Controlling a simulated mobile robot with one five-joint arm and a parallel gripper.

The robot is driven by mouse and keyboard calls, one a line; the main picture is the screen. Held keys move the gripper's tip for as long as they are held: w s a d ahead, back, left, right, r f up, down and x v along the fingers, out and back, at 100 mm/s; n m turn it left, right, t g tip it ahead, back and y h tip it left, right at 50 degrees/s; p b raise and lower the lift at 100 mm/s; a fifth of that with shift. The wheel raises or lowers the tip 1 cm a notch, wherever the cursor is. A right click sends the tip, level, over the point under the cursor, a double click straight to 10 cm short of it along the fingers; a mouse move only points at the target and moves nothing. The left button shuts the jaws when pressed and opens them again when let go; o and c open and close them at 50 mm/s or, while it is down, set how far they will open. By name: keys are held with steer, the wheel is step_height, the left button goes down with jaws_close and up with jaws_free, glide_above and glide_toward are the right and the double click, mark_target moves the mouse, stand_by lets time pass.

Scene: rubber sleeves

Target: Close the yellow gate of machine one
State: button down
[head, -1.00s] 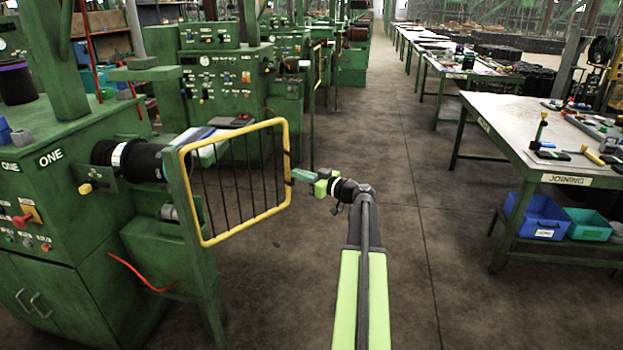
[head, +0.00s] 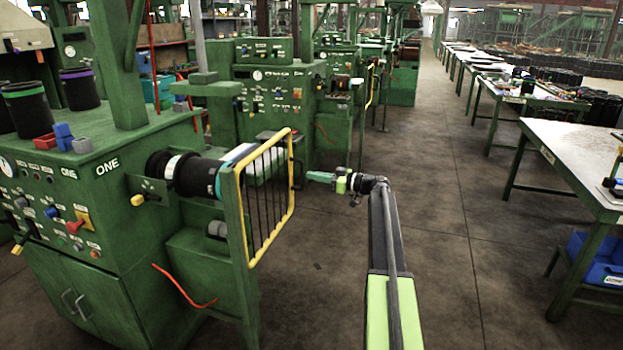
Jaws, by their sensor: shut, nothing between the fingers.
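Machine one is the green machine (head: 105,190) at the left of the head view, marked ONE. Its gate (head: 291,205) is a yellow frame with dark upright bars. It stands at an angle on a green post, out past the end of the black roller (head: 183,174), and is not flat along the roller. My gripper (head: 308,177) is shut and empty, at the right of the gate's free upright edge. Its tip is very near that edge; I cannot tell whether they touch.
A red hose (head: 185,288) hangs low on the machine. More green machines (head: 268,95) stand behind. A table (head: 575,155) with a blue bin (head: 597,262) beneath is at the right. The aisle floor (head: 440,180) between is clear.

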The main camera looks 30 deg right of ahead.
steer(key=shift+w+a+r, duration=0.15)
steer(key=shift+w+a, duration=0.45)
steer(key=shift+a, duration=0.1)
steer(key=s+d, duration=0.9)
steer(key=d, duration=0.3)
steer(key=shift+w, duration=0.1)
